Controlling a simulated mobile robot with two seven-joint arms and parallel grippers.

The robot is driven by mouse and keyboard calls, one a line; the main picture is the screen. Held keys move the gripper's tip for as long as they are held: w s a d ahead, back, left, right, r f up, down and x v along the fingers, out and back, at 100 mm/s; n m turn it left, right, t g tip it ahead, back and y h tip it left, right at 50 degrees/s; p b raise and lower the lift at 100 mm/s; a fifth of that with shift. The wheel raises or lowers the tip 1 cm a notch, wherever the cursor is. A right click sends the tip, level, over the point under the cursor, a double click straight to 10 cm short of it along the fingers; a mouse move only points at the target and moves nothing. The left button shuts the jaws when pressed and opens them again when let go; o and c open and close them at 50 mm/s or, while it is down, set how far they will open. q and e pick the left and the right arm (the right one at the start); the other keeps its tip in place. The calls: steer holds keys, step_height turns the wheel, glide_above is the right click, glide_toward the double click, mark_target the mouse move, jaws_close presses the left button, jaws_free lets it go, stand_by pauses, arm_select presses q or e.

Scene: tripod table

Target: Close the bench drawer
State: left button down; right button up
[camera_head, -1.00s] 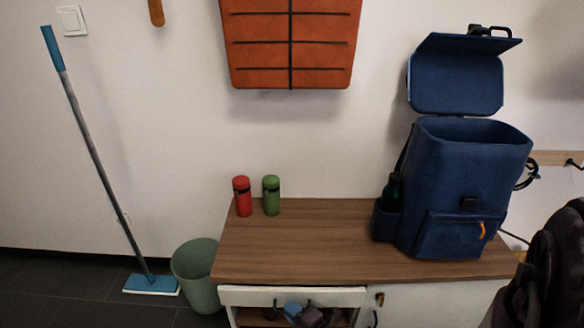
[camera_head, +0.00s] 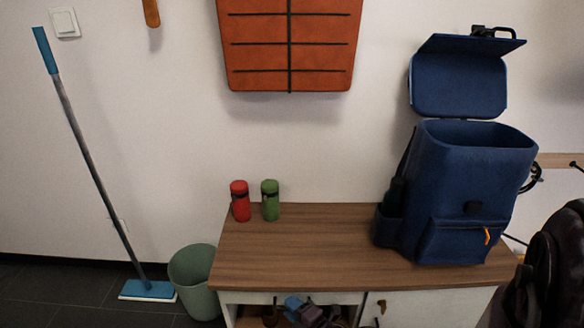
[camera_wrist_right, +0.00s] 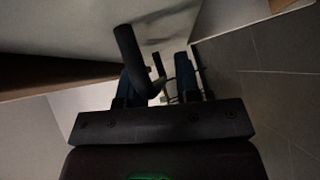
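The bench drawer's white front (camera_head: 245,298) shows as a thin strip just under the wooden bench top (camera_head: 330,245), close to its front edge. Its dark handle (camera_wrist_right: 131,57) shows in the right wrist view, in front of a pale panel. My right gripper (camera_head: 300,307) is low in front of the drawer, partly cut off by the bottom edge. In the right wrist view my right gripper (camera_wrist_right: 166,84) has its two fingers apart and nothing held. The handle overlaps the left finger in the picture; I cannot tell whether they touch. My left gripper is out of view.
A blue backpack (camera_head: 465,190), a red bottle (camera_head: 240,203) and a green bottle (camera_head: 270,202) stand on the bench. A bin (camera_head: 194,280) and a mop (camera_head: 95,165) are to the left. A cabinet door (camera_head: 430,306) is right of the drawer.

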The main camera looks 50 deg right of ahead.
steer(key=shift+w+d+r, duration=0.1)
steer(key=shift+r, duration=0.2)
steer(key=shift+s, duration=0.35)
arm_select(q)
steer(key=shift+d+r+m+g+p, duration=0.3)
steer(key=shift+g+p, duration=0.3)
steer(key=shift+p, duration=0.8)
arm_select(e)
steer(key=s+r, duration=0.1)
steer(key=s, duration=0.9)
steer(key=shift+a, duration=0.45)
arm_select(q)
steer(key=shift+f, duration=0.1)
